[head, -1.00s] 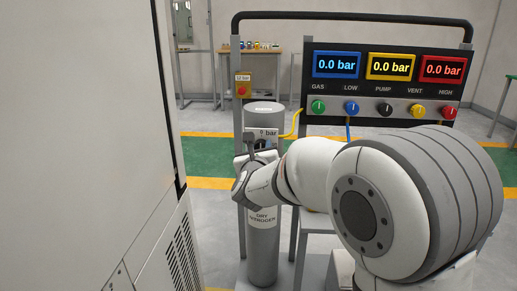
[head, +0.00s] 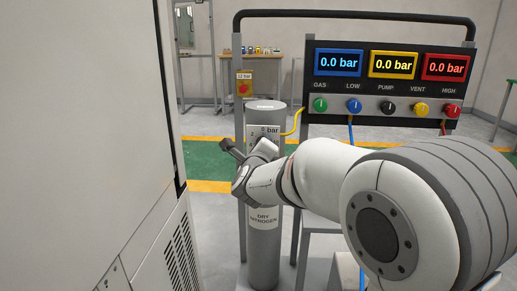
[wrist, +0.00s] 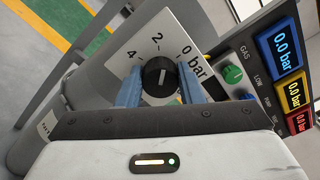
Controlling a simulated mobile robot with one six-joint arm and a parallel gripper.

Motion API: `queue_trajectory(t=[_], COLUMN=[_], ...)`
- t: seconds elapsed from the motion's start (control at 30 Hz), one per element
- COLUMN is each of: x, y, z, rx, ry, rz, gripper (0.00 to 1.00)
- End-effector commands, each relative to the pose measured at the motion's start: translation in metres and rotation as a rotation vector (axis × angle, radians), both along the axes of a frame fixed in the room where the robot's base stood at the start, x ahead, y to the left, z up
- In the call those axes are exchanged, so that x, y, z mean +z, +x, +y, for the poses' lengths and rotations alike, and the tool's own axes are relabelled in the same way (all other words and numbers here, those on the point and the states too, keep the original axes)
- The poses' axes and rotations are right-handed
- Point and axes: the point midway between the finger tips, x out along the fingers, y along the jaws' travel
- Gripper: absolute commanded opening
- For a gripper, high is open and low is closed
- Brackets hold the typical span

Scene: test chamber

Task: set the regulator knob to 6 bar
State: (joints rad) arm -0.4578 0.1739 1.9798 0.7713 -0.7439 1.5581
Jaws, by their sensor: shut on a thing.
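The regulator knob (wrist: 158,76) is black and round with a white line. It sits on a pale dial plate (wrist: 178,40) marked 0 bar, 2 and 4 in the wrist view; the other marks are hidden. The line points up in that picture, roughly toward the 2. My gripper (wrist: 160,88) has its two blue fingers on either side of the knob, shut on it. In the head view my gripper (head: 247,155) is tilted in front of the grey dry nitrogen cylinder (head: 264,245). It hides the knob and part of the plate (head: 272,132) there.
A panel (head: 385,85) to the right carries blue, yellow and red displays, all reading 0.0 bar, above a row of coloured knobs. A yellow hose (head: 298,122) runs beside the cylinder. A large grey cabinet (head: 80,130) stands close on the left.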

Motion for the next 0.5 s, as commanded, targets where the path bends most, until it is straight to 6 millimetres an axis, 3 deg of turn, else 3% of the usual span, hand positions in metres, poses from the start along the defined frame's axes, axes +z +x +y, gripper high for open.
queue_trajectory(t=[0.5], x=[-0.0018], y=[0.0001], z=[0.0006], rx=[0.0], ry=[-0.493], rz=[0.018], gripper=[0.11])
